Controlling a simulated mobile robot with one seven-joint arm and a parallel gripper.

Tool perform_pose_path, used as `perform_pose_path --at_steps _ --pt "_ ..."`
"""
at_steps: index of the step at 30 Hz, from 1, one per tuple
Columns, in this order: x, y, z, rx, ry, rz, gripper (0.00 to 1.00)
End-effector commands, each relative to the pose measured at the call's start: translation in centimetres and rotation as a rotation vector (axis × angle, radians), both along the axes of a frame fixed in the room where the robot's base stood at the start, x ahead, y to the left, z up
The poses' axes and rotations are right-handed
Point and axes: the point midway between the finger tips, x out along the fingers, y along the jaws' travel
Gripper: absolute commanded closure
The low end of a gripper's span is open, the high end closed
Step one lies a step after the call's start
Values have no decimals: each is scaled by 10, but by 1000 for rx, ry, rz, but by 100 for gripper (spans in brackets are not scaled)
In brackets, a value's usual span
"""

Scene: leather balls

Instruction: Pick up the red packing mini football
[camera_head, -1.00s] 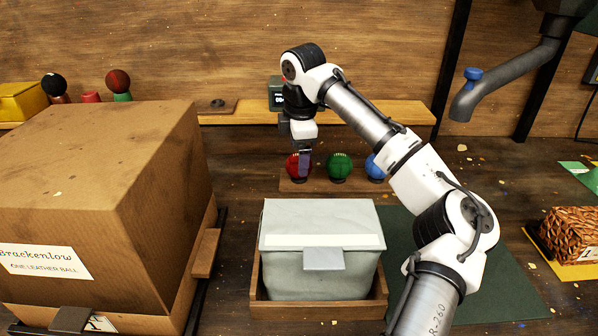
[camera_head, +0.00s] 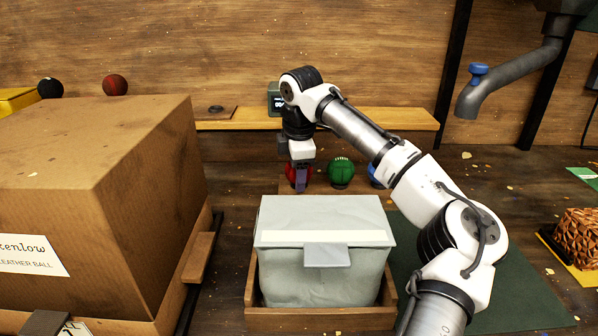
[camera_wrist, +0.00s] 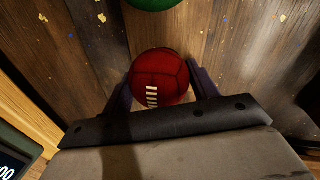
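The red mini football (camera_head: 290,172) sits at the left end of a row of balls behind the grey-lidded box, partly hidden by my gripper (camera_head: 300,182). In the wrist view the red ball (camera_wrist: 160,78), with pale lacing, lies between the two purple fingers of my gripper (camera_wrist: 162,88). One finger stands on each side, with a narrow gap showing beside the ball. The gripper looks open around it. Whether a finger touches the ball low down is not clear.
A green ball (camera_head: 341,171) stands just right of the red one, and a blue ball (camera_head: 376,174) is partly behind my arm. The grey box (camera_head: 320,285) stands in front, a large cardboard box (camera_head: 90,190) at left. A wooden shelf (camera_head: 390,115) runs behind.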

Motion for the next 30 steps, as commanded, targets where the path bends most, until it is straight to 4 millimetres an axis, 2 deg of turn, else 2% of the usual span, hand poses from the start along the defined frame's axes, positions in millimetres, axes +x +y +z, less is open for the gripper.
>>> perform_pose_path --at_steps 1,5,17,23,30 --pt "0 0 0 0 0 0 50" --pt "0 0 0 0 0 0 67" --pt "0 0 6 0 0 0 67" --pt "0 0 25 1 1 1 67" --pt "0 1 63 2 1 1 67"
